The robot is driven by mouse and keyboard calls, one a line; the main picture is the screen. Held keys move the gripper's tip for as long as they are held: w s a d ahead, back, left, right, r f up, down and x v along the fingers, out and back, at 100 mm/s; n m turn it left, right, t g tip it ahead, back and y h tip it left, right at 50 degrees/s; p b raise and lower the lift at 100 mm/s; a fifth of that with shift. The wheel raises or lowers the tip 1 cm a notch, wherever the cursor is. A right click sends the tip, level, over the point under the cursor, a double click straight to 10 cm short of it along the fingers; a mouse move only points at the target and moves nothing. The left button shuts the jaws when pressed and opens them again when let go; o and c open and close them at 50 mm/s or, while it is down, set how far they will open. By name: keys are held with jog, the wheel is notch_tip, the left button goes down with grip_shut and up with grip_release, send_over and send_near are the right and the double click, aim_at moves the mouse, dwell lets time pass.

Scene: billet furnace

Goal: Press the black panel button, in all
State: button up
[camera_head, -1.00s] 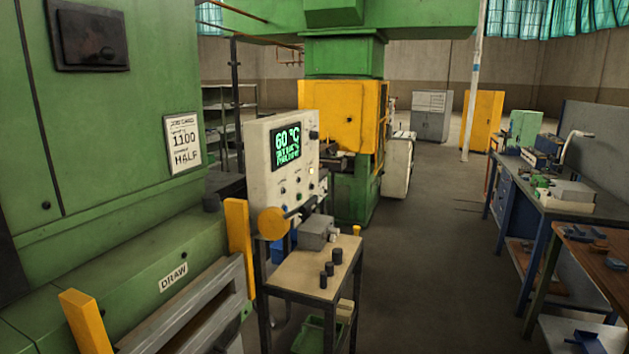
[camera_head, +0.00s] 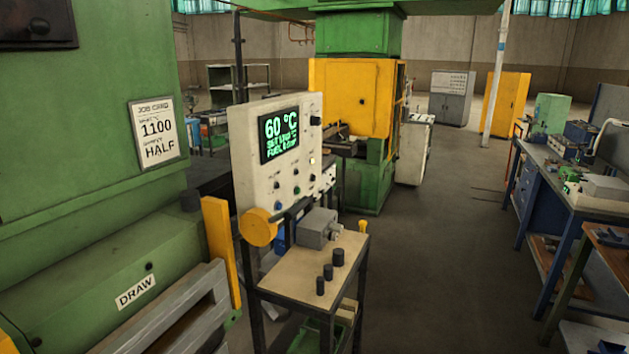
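A cream control panel (camera_head: 248,165) stands left of the middle, with a dark screen (camera_head: 280,135) reading "60 °C" and smaller lines I cannot fully read. Below the screen are several small buttons or knobs, among them a dark one (camera_head: 277,185), a blue one (camera_head: 278,205) and a pale, bright one (camera_head: 312,160). A larger black knob or button (camera_head: 315,121) sits at the upper right of the panel. They are too small to tell which is the black panel button. My gripper is not in view.
A job card (camera_head: 153,131) reading "1100" and "HALF" hangs on the green furnace (camera_head: 70,180). A yellow disc (camera_head: 258,228) is at the panel's lower edge. A small table (camera_head: 290,277) with a grey block and black cylinders stands before it.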

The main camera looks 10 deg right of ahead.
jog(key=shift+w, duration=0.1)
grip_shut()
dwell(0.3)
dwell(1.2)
